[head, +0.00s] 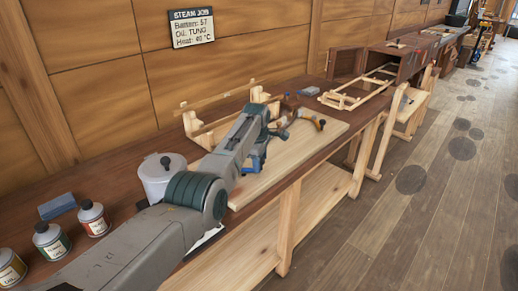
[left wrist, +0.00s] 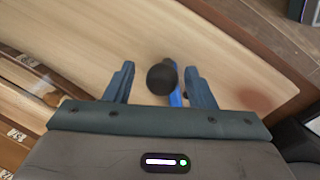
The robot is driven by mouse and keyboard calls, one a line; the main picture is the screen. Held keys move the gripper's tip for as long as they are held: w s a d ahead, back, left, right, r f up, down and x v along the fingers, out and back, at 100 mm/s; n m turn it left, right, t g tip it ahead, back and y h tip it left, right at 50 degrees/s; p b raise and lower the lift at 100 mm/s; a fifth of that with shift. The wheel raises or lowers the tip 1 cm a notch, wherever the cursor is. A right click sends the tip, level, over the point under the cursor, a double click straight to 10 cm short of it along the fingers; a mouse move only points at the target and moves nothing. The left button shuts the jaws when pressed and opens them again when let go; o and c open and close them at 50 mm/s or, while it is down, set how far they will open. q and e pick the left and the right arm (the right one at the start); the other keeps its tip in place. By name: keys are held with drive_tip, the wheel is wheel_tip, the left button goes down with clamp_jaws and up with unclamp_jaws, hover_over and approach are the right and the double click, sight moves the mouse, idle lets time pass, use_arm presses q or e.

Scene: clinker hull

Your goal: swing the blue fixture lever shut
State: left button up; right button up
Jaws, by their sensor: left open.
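The blue fixture lever (left wrist: 175,99) shows in the left wrist view as a short blue bar with a round dark knob (left wrist: 162,79). My left gripper (left wrist: 161,82) is open, with one blue-grey finger on each side of the knob. I cannot tell whether either finger touches it. In the head view my left arm reaches over the pale board, and the left gripper (head: 273,130) is above it. Blue fixture parts (head: 251,162) show beside the arm; the rest is hidden behind it. My right gripper is not in view.
The pale board (head: 308,147) lies on the dark bench. A yellow lever with a dark knob (head: 321,124) stands beyond my gripper. A lidded grey pot (head: 160,178) and several small cans (head: 93,219) stand near my arm. A wooden frame (head: 357,90) lies farther along.

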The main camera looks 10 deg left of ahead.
use_arm(q)
wheel_tip(320, 180, up, 10)
drive_tip(key=s+b, duration=0.1)
drive_tip(key=shift+s+a+f, duration=0.2)
drive_tip(key=shift+s+a, duration=0.1)
drive_tip(key=shift+s, duration=0.05)
